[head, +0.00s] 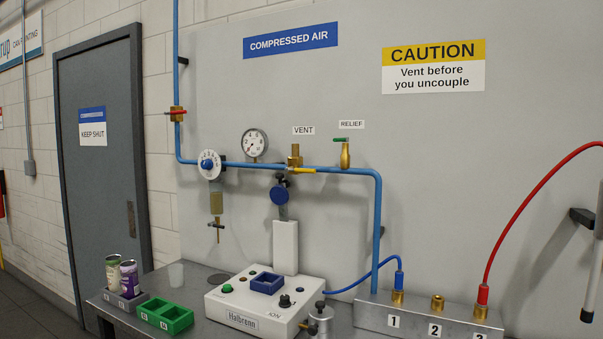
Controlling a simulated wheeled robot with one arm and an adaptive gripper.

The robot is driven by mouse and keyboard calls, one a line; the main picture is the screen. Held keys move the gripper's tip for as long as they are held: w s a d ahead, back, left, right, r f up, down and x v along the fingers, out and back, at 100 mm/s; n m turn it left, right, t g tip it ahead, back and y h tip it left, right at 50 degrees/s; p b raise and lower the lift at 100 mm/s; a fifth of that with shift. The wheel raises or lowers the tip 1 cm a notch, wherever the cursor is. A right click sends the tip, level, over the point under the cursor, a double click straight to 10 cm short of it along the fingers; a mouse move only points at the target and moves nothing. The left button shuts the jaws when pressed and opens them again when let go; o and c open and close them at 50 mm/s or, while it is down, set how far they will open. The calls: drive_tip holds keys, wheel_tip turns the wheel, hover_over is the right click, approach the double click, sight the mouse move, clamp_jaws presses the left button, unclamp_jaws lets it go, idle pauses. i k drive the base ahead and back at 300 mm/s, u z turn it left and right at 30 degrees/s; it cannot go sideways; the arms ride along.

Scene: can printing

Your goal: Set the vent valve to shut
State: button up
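The vent valve (295,155) is a brass body on the horizontal blue pipe, under a white label reading VENT (303,130). Its yellow lever (303,170) lies roughly level, along the pipe, and points right. The valve's outlet stands up above the pipe. Nothing touches the lever. My gripper is not in view.
The relief valve (345,155) with a green top stands just right of the vent valve. The pressure gauge (255,143) and regulator (209,164) are to its left. Below stand a white machine (265,305) and its column (286,245). A red hose (530,200) arches at right.

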sight(290, 168)
drive_tip(key=u, duration=0.5)
drive_tip(key=k, duration=0.65)
drive_tip(key=u, duration=1.25)
drive_tip(key=i, duration=1.2)
drive_tip(key=z, duration=0.6)
drive_tip(key=i, duration=0.45)
drive_tip(key=z, duration=0.55)
